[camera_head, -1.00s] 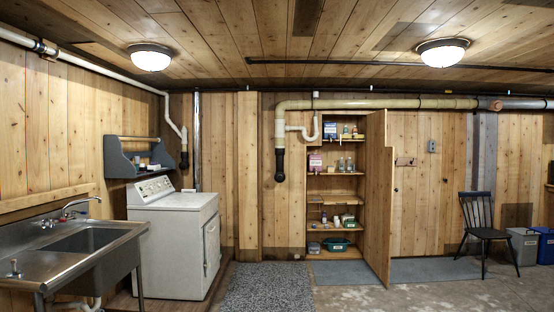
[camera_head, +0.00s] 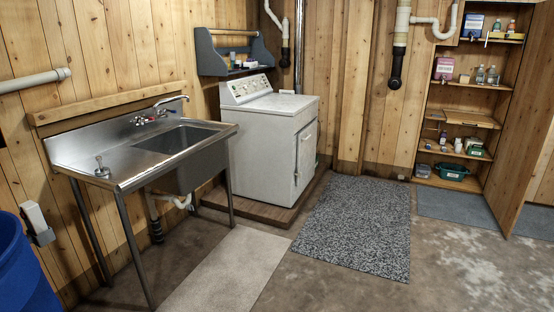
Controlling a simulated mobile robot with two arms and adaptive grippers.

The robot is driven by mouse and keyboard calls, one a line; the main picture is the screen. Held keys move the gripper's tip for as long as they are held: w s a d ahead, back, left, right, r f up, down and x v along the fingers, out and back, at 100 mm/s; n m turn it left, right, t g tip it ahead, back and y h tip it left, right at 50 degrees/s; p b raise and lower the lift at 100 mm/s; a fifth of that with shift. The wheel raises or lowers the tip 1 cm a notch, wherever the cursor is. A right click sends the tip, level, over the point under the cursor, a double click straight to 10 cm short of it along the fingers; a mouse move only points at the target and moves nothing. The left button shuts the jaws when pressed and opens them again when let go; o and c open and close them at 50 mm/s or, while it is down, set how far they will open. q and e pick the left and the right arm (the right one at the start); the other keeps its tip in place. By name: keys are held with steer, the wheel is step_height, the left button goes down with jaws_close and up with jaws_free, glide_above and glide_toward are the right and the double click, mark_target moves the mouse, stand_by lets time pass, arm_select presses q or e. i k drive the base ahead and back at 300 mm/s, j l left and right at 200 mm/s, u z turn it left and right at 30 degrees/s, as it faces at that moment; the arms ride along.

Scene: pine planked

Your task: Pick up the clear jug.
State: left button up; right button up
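Two small clear containers, a left one (camera_head: 480,75) and a right one (camera_head: 491,76), stand upright side by side on a shelf of the open wooden cupboard (camera_head: 478,111) at the right. They are far off and small, and I cannot tell whether either is the clear jug. No other clear jug can be made out on the sink or the floor. Neither of my grippers is in view.
A steel sink (camera_head: 108,157) stands at the left, beside a white washing machine (camera_head: 262,120) on a low wooden platform. A blue bin (camera_head: 22,270) is at the lower left. A speckled mat (camera_head: 355,225) and a pale mat (camera_head: 222,270) lie on otherwise open floor.

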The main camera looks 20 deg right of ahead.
mark_target(481, 76)
steer(key=i+l+z, duration=0.95)
steer(key=i+z, duration=0.2)
steer(key=i+l+z, duration=0.1)
steer(key=i+z, duration=0.25)
steer(key=i, duration=3.65)
steer(key=i+z, duration=0.2)
steer(key=i, duration=0.5)
steer(key=i+j+z, duration=0.15)
steer(key=i, duration=0.55)
